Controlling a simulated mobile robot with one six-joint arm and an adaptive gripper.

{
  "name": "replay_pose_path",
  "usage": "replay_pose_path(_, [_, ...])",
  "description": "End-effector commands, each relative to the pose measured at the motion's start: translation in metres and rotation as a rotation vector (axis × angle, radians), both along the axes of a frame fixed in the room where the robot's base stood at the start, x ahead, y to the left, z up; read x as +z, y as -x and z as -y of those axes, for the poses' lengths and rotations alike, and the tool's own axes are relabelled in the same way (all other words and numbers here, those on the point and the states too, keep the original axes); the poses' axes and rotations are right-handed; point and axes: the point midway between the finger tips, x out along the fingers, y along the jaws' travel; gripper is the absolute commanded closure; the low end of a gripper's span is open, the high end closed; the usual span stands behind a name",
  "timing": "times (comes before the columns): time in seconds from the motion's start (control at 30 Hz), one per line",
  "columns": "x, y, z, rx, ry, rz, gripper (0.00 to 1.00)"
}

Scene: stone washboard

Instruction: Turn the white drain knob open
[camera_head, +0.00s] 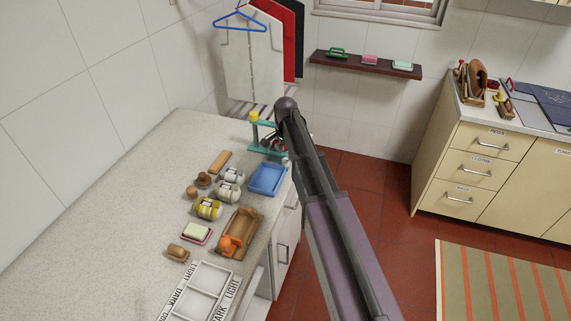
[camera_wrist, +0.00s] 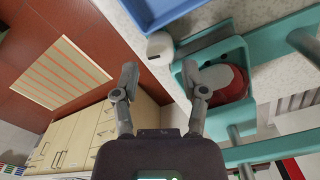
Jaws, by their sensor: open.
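The white drain knob (camera_wrist: 160,45) is a small rounded piece at the counter's edge, between the blue tray and the teal stand in the wrist view. In the head view it shows as a small white spot (camera_head: 285,161) beside my arm. My gripper (camera_wrist: 160,74) is open and empty, its two fingers apart. In the wrist picture the knob appears just above the gap between the fingertips; I see no contact. The right fingertip appears close to the teal stand (camera_wrist: 258,92). In the head view my arm hides most of the gripper.
The blue tray (camera_head: 267,178) lies beside the knob on the speckled counter (camera_head: 110,220). The teal stand (camera_head: 256,134) holds a red and grey item (camera_wrist: 232,82). Rolls, a wooden tray (camera_head: 246,232) and a soap dish (camera_head: 196,234) stand nearer. Red floor is open to the right.

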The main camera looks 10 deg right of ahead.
Motion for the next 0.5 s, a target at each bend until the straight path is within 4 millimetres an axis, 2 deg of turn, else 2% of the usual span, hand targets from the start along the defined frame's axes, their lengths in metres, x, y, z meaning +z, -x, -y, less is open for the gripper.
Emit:
replay_pose_path(0.03, [-0.008,0.0,0.0,0.0,0.0,0.0,0.44])
replay_pose_path(0.2, [-0.02,0.0,0.0,0.0,0.0,0.0,0.44])
replay_pose_path(0.5, [-0.033,0.0,0.0,0.0,0.0,0.0,0.44])
